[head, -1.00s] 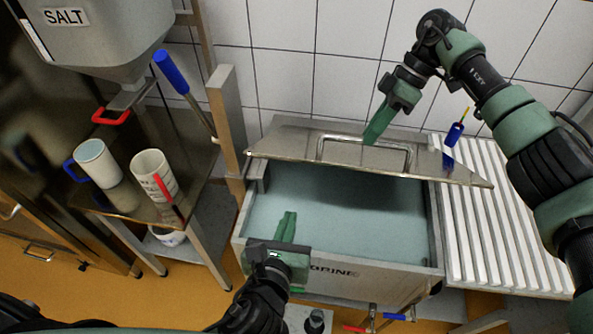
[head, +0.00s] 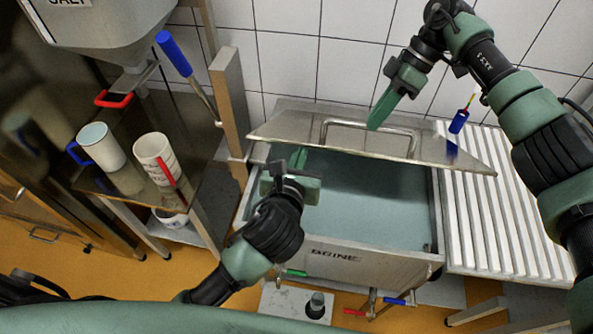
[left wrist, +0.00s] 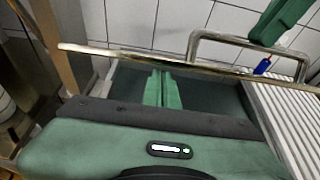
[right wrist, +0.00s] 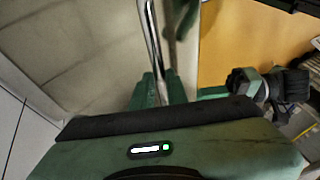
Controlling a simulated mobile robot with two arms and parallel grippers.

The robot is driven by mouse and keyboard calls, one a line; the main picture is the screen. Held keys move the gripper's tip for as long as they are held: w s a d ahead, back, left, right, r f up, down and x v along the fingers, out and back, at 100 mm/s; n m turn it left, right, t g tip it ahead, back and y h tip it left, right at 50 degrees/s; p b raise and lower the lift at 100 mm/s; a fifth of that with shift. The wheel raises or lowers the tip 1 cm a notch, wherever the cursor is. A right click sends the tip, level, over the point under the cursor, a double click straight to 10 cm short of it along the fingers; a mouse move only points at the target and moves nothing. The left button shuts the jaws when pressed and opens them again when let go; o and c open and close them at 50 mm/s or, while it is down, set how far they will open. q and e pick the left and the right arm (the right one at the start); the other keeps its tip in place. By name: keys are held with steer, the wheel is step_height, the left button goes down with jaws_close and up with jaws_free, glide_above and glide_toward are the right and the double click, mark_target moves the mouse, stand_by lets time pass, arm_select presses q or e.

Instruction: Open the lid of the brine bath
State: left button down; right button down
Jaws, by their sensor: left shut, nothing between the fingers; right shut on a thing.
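The brine bath (head: 352,258) is a grey steel tank with pale blue liquid (head: 365,205) showing inside. Its steel lid (head: 285,128) is raised at a tilt above the rear of the tank, leaving the front part uncovered. The bar handle (head: 400,131) is on the lid's upper face. My right gripper (head: 376,122) is shut on the handle; the right wrist view shows the bar (right wrist: 153,45) running between its fingers. My left gripper (head: 299,158) is shut and empty over the tank's left side, close to the lid's front edge. Its fingers show below that edge in the left wrist view (left wrist: 163,90).
A ribbed white drainboard (head: 500,215) adjoins the tank's right side, with a blue-handled tool (head: 459,121) near its back. A side table at left holds a white mug (head: 100,147) and a red-handled mug (head: 156,160). A wooden post (head: 232,105) stands behind the tank's left corner.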

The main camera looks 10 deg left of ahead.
mark_target(301, 142)
arm_select(q)
steer(key=shift+r, duration=0.1)
arm_select(e)
steer(key=shift+w+d+f, duration=0.15)
steer(key=shift+w+f, duration=0.05)
steer(key=shift+w, duration=0.05)
